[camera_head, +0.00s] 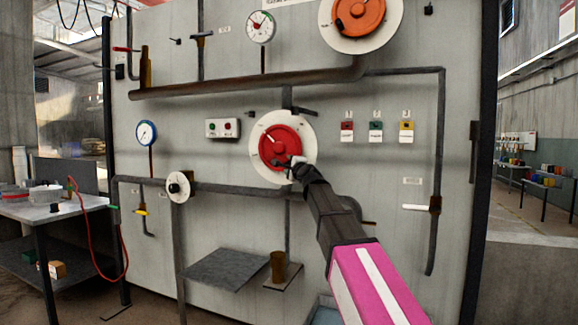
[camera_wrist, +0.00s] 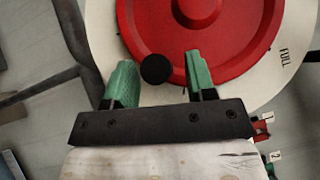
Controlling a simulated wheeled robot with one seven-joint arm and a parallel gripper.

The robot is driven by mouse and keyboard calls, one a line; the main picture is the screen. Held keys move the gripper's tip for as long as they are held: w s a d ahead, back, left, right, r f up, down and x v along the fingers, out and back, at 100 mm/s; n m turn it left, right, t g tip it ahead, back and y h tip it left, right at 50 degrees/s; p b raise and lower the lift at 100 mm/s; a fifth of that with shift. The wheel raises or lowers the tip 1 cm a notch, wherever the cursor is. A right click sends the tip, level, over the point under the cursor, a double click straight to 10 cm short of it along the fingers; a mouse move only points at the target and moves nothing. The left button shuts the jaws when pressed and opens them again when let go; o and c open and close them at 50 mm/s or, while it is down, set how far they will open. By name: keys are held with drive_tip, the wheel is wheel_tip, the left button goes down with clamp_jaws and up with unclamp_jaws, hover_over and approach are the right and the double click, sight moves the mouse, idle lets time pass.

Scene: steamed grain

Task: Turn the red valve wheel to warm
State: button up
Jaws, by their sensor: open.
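The red valve wheel (camera_head: 277,146) sits on a round white dial plate (camera_head: 262,172) in the middle of the grey panel. A pale mark runs on the wheel's face toward the upper left. In the wrist view the red wheel (camera_wrist: 240,45) fills the top, with the word "FULL" on the plate at the right. A dark round knob (camera_wrist: 155,69) lies between the fingers in that view. My gripper (camera_head: 292,166) is at the wheel's lower right edge. Its green fingers (camera_wrist: 158,78) are apart, either side of the knob; I cannot tell whether they touch it.
An orange wheel (camera_head: 358,14) is above right. Brown pipes (camera_head: 240,82) cross the panel above and below the red wheel. Several coloured switches (camera_head: 376,132) are to the right. A small white dial (camera_head: 178,187) is at left. A shelf (camera_head: 226,268) juts out below.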

drive_tip(key=shift+x, duration=0.8)
clamp_jaws()
drive_tip(key=shift+r, duration=0.1)
